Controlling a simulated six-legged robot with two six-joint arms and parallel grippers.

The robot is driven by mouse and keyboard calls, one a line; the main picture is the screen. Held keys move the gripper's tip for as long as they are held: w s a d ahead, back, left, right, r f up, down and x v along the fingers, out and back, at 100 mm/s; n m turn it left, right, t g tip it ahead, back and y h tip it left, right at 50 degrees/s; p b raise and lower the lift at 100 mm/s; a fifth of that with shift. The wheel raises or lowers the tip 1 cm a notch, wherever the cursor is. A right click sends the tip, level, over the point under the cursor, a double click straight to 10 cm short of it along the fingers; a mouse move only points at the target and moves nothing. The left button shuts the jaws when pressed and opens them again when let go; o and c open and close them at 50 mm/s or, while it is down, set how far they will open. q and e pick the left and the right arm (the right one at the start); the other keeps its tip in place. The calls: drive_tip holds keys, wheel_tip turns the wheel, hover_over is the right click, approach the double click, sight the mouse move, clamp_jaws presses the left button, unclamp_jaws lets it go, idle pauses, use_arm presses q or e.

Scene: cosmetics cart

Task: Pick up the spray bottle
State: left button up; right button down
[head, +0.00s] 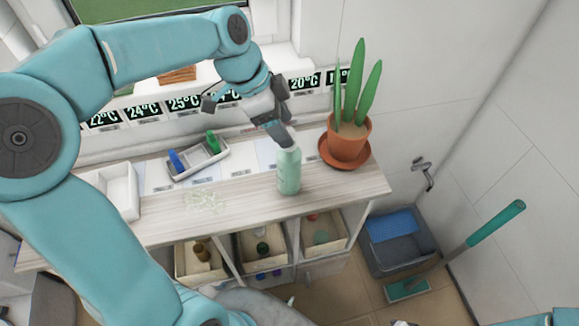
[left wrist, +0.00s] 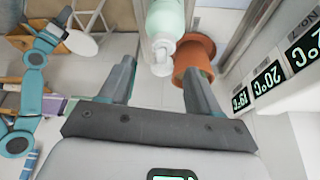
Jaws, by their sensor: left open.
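The spray bottle (head: 288,172) is pale green with a whitish top and stands upright on the wooden cart top, left of the potted plant. My left gripper (head: 278,132) is just above and behind its top in the head view. In the left wrist view the bottle (left wrist: 165,22) shows at the top, its white nozzle pointing towards the space between the fingers. The left gripper (left wrist: 158,85) is open and empty there, with the bottle beyond its fingertips. The bottle's top is partly covered by the gripper in the head view. My right gripper is not in view.
A small grey tray (head: 199,161) holds blue and green bottles. A white bin (head: 118,190) sits at the left. Temperature signs (head: 184,103) line the wall. Shelf boxes (head: 264,249) are below.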

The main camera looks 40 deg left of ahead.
sight(289, 167)
use_arm(q)
drive_tip(key=p+x, duration=0.1)
drive_tip(key=x, duration=0.3)
drive_tip(key=shift+w+f, duration=0.25)
drive_tip(key=shift+f, duration=0.15)
drive_tip(key=shift+d+f, duration=0.25)
drive_tip(key=shift+a, duration=0.15)
drive_tip(key=shift+c, duration=0.9)
clamp_jaws()
